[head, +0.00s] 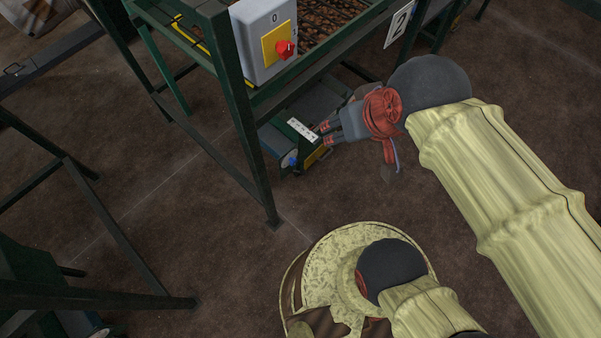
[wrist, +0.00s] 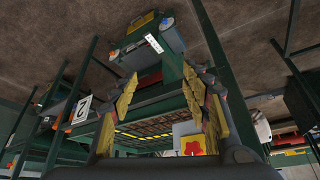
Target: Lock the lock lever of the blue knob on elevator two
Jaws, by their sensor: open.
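A small blue knob (head: 290,160) sits low on the green machine below the frame, with a yellow part (head: 314,157) beside it. In the wrist view the blue knob (wrist: 167,21) is at the top, beyond the fingertips, next to a yellow plate (wrist: 140,21). Its lock lever is too small to make out. A number 2 sign (head: 398,25) hangs on the frame; it also shows in the wrist view (wrist: 80,109). My gripper (head: 323,134) is open and empty, right of and slightly above the knob in the head picture. In the wrist view its fingers (wrist: 161,73) are spread apart.
A grey control box (head: 262,45) with a red switch (head: 285,49) is mounted above. A green frame post (head: 240,110) stands left of the knob. The brown floor in front is clear.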

